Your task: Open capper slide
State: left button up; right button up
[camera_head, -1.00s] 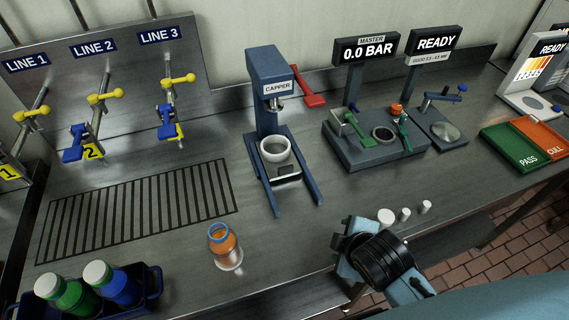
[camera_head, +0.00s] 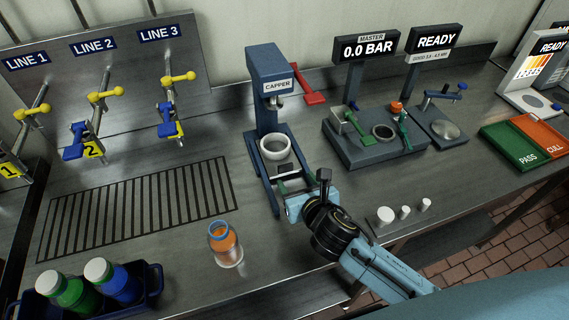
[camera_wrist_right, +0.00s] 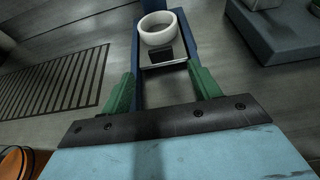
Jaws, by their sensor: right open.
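The blue capper (camera_head: 268,75) stands at the middle back of the bench, with a red lever (camera_head: 314,98) on its right. Its slide carries a white ring-shaped holder (camera_head: 275,149), with a dark plate with a pale front edge in front, between two blue rails. In the right wrist view the white holder (camera_wrist_right: 160,29) and the dark plate (camera_wrist_right: 162,56) are straight ahead. My right gripper (camera_wrist_right: 162,88) is open and empty, its green fingers spread just before the plate; I cannot tell whether they touch the rails.
An orange-filled bottle (camera_head: 225,244) stands left of my right gripper. White caps (camera_head: 386,215) lie to the right near the front edge. A gauge block (camera_head: 375,145) is right of the capper. A crate (camera_head: 150,296) with bottles is at front left.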

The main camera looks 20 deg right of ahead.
aim_at(286, 166)
pick_arm(q)
jog(key=shift+f+b, duration=0.7)
jog(key=shift+f, duration=0.1)
pick_arm(e)
jog(key=x, duration=1.1)
jog(key=shift+w, duration=0.1)
